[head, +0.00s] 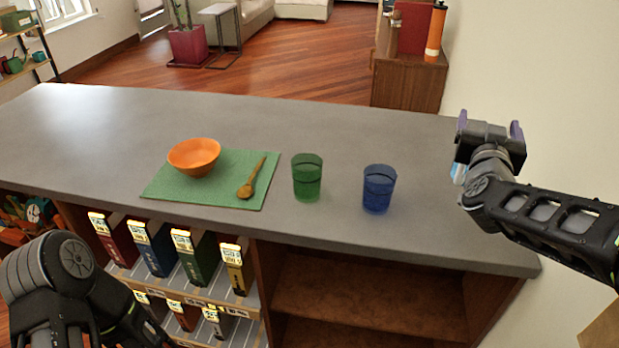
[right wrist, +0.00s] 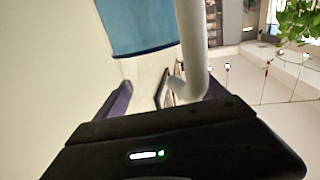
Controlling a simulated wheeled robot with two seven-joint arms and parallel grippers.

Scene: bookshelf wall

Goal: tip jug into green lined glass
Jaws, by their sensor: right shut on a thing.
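The green glass (head: 307,180) stands upright on the grey counter, with a darker line around it. My right gripper (head: 489,128) is above the counter's right end, well to the right of the green glass. It is shut on the jug's pale handle (right wrist: 191,45), which shows in the right wrist view. The jug (right wrist: 140,27) there has a blue band and a pale lower part. In the head view only a small blue and white bit of the jug (head: 458,173) shows; my gripper and arm hide the rest. My left arm is at the lower left, its fingers out of view.
A blue glass (head: 378,190) stands on the counter (head: 330,125) between the green glass and my right gripper. An orange bowl (head: 190,156) and a wooden spoon (head: 250,182) lie on a green mat (head: 222,197) at left. A wall (head: 560,110) rises at right.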

